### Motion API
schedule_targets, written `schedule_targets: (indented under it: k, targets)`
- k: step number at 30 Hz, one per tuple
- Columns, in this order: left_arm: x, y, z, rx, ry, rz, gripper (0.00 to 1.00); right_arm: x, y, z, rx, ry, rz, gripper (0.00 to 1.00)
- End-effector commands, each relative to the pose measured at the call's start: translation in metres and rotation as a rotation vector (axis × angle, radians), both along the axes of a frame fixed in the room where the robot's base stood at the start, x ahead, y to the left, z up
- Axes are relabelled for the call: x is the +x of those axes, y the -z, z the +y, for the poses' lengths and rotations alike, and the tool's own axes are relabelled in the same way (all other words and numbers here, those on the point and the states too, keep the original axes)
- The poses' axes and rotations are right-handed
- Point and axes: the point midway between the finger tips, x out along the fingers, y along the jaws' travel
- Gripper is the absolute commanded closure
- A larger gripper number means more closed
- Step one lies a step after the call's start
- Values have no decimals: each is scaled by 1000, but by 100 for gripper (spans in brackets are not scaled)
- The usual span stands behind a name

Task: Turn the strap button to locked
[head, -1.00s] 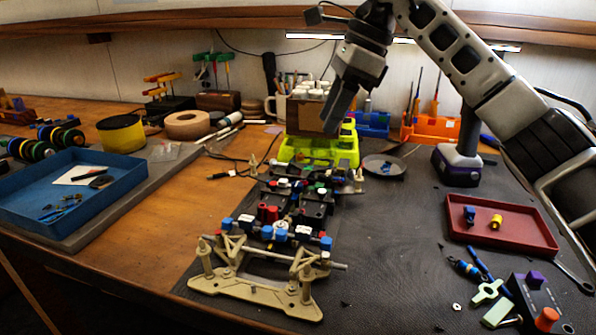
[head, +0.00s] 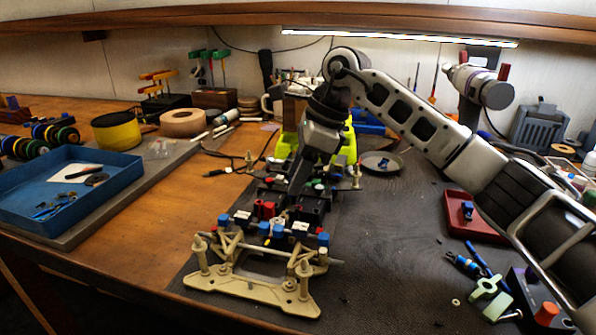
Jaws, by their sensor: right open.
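The RC car chassis (head: 262,288) stands on the dark mat, with its tan frame and posts toward me. Black, red, blue and white parts sit along its middle, including a red part (head: 263,209). My right gripper (head: 294,196) points down over the middle of the chassis, close to its black parts. I cannot tell from this view whether it touches them. The strap button is too small or hidden behind the gripper to make out. My left gripper is not in view.
A blue tray (head: 118,190) lies at the left. A red tray (head: 468,228) is partly behind my right arm. A yellow-green stand (head: 347,150) and a small round dish (head: 381,170) are behind the chassis. Loose parts, including a pale green piece (head: 487,288), lie at the front right.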

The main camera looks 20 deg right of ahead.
Motion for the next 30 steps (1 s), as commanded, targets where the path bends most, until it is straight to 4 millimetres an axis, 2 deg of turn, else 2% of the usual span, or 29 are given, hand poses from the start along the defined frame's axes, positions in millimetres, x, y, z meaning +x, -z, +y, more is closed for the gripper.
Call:
schedule_targets:
  k: [1,2,3,6,19,30]
  targets:
    - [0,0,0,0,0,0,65,0,0,0,0,0,0,59]
    - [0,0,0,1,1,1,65,0,0,0,0,0,0,65]
    - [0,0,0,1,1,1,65,0,0,0,0,0,0,76]
    - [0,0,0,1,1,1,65,0,0,0,0,0,0,100]
    - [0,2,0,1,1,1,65,0,-1,0,1,62,-2,100]
    - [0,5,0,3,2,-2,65,-2,0,1,1,343,-3,100]
